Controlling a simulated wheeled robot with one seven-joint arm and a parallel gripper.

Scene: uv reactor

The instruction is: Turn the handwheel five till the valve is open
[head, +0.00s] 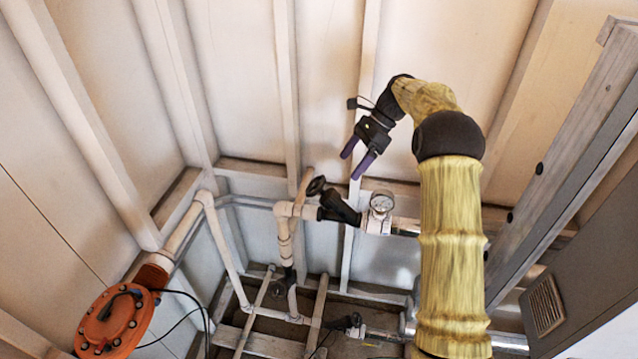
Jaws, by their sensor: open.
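My gripper (351,166) is open and empty in the head view. Its two purple fingers point down and to the left, with clear space between them. Below and left of the fingers, a black handwheel (316,186) sits beside a dark valve body (340,208) on the white pipe. The fingers appear apart from it. Smaller dark valve fittings show lower on the pipes, one at the left (278,288) and one near the floor (355,322). No number is readable on any of them, so I cannot tell which is handwheel five. Whether the valve is open cannot be seen.
A round pressure gauge (381,203) stands just right of the valve body. An orange flanged housing (114,318) with a black cable is at the lower left. A grey cabinet with a vent (546,306) is at the right. Wall studs and white pipes surround the corner.

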